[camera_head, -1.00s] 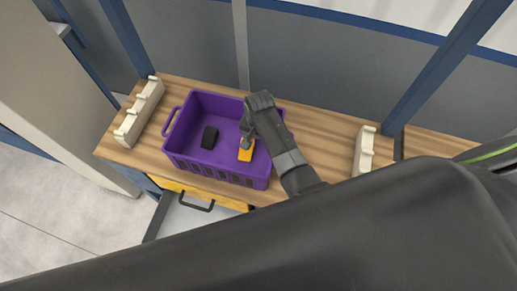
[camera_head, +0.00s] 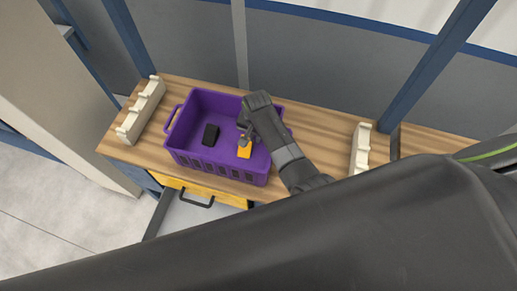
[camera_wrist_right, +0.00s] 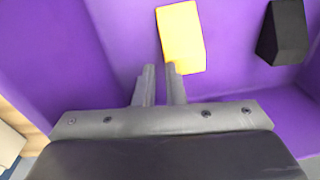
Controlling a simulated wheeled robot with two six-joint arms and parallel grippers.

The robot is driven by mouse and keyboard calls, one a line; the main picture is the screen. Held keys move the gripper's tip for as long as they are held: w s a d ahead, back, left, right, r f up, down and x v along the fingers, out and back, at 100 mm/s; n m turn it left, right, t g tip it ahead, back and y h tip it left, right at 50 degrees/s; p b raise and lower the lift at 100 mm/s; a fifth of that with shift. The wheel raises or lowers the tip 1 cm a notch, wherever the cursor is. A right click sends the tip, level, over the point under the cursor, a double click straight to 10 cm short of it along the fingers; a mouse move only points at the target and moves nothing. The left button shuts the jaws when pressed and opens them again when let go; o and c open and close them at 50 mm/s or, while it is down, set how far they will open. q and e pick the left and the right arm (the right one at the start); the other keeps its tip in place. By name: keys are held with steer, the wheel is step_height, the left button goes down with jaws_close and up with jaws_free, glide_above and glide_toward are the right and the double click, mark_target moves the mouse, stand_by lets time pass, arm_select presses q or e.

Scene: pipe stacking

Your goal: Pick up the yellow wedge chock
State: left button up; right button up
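The yellow wedge chock (camera_head: 244,152) lies on the floor of a purple crate (camera_head: 216,176), in its right part. In the right wrist view the yellow wedge chock (camera_wrist_right: 181,40) is just beyond my fingertips and a little to their right. My right gripper (camera_head: 245,138) reaches down into the crate at the wedge's far end in the head view. In the right wrist view the right gripper (camera_wrist_right: 160,68) has a narrow gap between its fingers, with only purple crate between them. The right fingertip overlaps the wedge's near edge; contact cannot be told. My left gripper is not in view.
A black wedge (camera_head: 210,135) lies left of the yellow one in the crate; it also shows in the wrist view (camera_wrist_right: 283,32). Notched cream racks stand left (camera_head: 141,110) and right (camera_head: 361,148) on the wooden table (camera_head: 325,128). Bare tabletop lies between crate and right rack.

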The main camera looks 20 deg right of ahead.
mark_target(260, 151)
steer(key=shift+g, duration=0.4)
steer(key=f, duration=0.1)
steer(key=s+f, duration=0.2)
steer(key=shift+s+d+f, duration=0.2)
steer(key=shift+s+d, duration=0.05)
steer(key=shift+d, duration=0.05)
steer(key=shift+c, duration=1.1)
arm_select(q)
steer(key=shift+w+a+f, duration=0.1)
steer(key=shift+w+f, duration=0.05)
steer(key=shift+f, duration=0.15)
arm_select(e)
steer(key=shift+w+a, duration=0.1)
jaws_close()
steer(key=shift+w+d+r, duration=0.15)
steer(key=shift+w+r, duration=0.05)
steer(key=shift+r, duration=0.35)
steer(key=shift+w+d+r, duration=0.15)
steer(key=shift+w+r, duration=0.05)
steer(key=shift+r, duration=0.3)
steer(key=r, duration=0.1)
steer(key=w+r, duration=0.1)
steer(key=r, duration=0.1)
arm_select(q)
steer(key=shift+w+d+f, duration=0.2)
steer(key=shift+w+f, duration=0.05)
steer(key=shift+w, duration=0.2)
arm_select(e)
step_height(260, 151, up, 5)
steer(key=shift+a+f, duration=0.1)
